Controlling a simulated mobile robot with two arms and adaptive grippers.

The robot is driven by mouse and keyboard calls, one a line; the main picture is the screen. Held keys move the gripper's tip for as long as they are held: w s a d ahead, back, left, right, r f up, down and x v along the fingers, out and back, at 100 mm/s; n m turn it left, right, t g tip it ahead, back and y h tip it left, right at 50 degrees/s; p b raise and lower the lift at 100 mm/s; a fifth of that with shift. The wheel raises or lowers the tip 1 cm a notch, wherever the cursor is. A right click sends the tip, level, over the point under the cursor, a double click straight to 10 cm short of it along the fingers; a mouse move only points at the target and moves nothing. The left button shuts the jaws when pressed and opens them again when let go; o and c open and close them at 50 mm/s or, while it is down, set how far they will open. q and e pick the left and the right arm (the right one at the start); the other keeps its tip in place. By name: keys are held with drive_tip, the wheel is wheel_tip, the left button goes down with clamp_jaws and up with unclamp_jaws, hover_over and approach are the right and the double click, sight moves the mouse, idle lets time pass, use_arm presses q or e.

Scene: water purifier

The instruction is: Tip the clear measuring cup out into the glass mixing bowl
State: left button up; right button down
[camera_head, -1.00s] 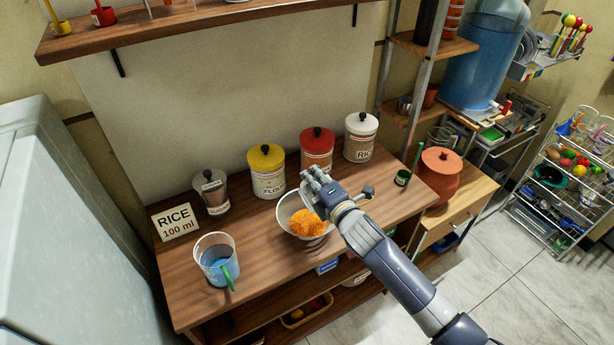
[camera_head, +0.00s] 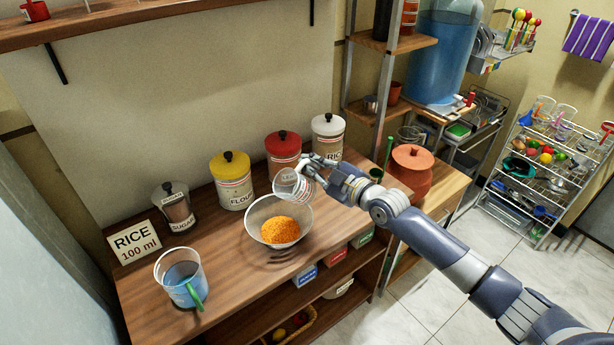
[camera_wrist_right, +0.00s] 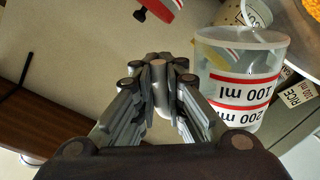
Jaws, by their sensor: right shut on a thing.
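The clear measuring cup (camera_head: 292,185) is held tilted above the right rim of the glass mixing bowl (camera_head: 262,207), its mouth toward the lower left. My right gripper (camera_head: 313,166) is shut on the cup at its right side. In the right wrist view my fingers (camera_wrist_right: 165,78) are closed together beside the cup (camera_wrist_right: 240,78), which shows red bands and 100 ml and 200 ml marks. The grip point itself is partly hidden. I cannot tell whether anything is left in the cup. An orange grainy heap (camera_head: 280,230) lies in the bowl. My left gripper is out of view.
A cup of blue liquid with a green handle (camera_head: 182,280) stands at the front left. A sign (camera_head: 134,242) reads RICE 100 ml. Sugar (camera_head: 175,207), flour (camera_head: 232,182), red-lidded (camera_head: 283,158) and rice (camera_head: 328,138) canisters line the back. An orange pot (camera_head: 411,170) stands right.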

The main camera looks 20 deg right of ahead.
drive_tip(key=shift+w+d+f+m+t+y+b, duration=0.15)
drive_tip(key=shift+f+m+b, duration=0.35)
drive_tip(key=shift+m+b, duration=0.85)
drive_tip(key=shift+s+f+m+t+y+b, duration=0.15)
drive_tip(key=shift+f+m+b, duration=0.3)
drive_tip(key=shift+m+b, duration=0.9)
drive_tip(key=shift+w+d+f+m+t+y+b, duration=0.15)
drive_tip(key=shift+f+m+b, duration=0.35)
drive_tip(key=shift+m+b, duration=0.85)
